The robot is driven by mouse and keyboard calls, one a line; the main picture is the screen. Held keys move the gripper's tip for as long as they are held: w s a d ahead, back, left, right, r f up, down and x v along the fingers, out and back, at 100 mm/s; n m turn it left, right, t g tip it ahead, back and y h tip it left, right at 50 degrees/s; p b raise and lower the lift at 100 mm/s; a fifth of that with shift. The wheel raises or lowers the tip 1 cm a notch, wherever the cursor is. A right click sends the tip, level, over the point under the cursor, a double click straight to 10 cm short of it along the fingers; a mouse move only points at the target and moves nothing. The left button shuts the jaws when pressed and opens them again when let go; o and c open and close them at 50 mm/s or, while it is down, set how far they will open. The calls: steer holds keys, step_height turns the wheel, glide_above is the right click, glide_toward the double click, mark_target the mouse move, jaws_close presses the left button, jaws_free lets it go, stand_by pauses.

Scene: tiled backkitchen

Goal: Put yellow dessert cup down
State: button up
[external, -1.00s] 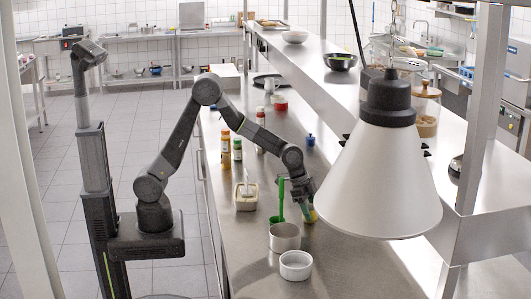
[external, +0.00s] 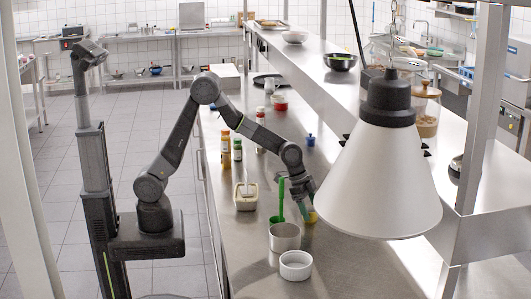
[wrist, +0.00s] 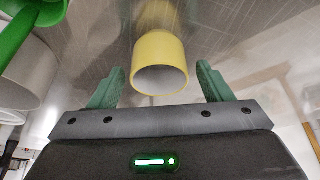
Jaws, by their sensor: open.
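The yellow dessert cup (wrist: 160,60) stands between the two green fingers of my gripper (wrist: 161,82) in the wrist view. There is a gap on both sides, so the fingers are open and do not touch it. Its mouth faces the wrist camera, and its reflection shows on the metal beyond its base. In the external view a little of the yellow cup (external: 313,216) shows on the counter, partly hidden by my gripper (external: 307,208) and the white lamp.
A metal pot (external: 285,238) with a green-handled utensil (external: 281,195) stands close left of my gripper. A white ramekin (external: 295,266) is in front. A cream container (external: 246,198) and bottles stand farther left. The hanging lamp (external: 378,185) blocks the right side.

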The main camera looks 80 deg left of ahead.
steer(key=v, duration=1.1)
steer(key=shift+b, duration=0.3)
steer(key=shift+f, duration=0.15)
steer(key=x, duration=1.2)
steer(key=shift+f, duration=0.25)
step_height(320, 180, up, 4)
steer(key=shift+s+f, duration=0.1)
steer(key=shift+f, duration=0.05)
steer(key=shift+r, duration=0.35)
